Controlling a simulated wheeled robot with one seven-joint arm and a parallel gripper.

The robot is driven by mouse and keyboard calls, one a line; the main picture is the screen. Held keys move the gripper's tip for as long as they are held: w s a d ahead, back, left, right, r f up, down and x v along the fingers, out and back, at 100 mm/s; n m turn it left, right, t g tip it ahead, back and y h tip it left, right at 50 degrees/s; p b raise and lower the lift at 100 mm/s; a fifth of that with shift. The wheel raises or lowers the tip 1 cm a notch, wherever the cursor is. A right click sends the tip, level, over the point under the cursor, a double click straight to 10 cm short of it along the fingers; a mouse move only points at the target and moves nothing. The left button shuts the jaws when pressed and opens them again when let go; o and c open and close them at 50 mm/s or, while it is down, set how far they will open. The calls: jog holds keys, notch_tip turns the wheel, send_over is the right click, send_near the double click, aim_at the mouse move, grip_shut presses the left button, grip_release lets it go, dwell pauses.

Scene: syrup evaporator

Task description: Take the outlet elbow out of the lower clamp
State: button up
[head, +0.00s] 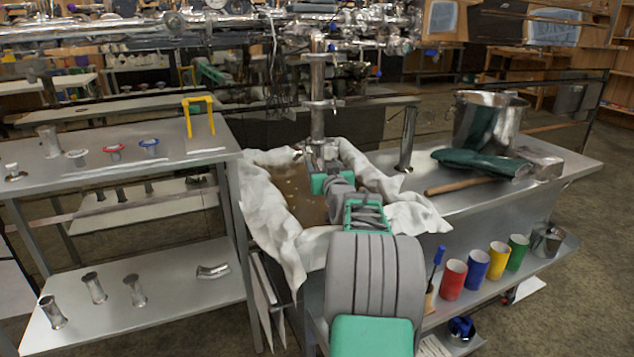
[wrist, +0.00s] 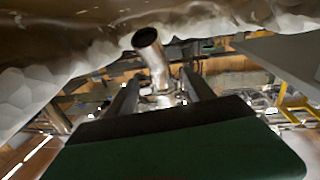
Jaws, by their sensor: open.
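The outlet elbow shows in the wrist view (wrist: 152,55) as a short bent shiny metal tube with a dark open end. It sits between and beyond the fingers of my gripper (wrist: 160,77). The fingers are open, one on each side of it; I cannot tell whether they touch it. In the head view the vertical steel pipe (head: 317,85) stands above the cloth-lined basin, and my gripper (head: 320,160) is at its lower end. The lower clamp is mostly hidden there by my gripper, and its state cannot be told.
White cloth (head: 265,205) drapes over the basin of brown liquid (head: 300,195) around my arm.

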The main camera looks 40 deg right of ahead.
aim_at(319, 157)
jog(key=b+x, duration=0.1)
jog(key=x, duration=0.6)
jog(key=shift+w+d+f, duration=0.1)
jog(key=shift+w+d, duration=0.15)
jog(key=shift+w, duration=0.05)
jog(key=shift+c, duration=0.2)
grip_shut()
dwell(0.7)
dwell(0.9)
jog(key=shift+r, duration=0.25)
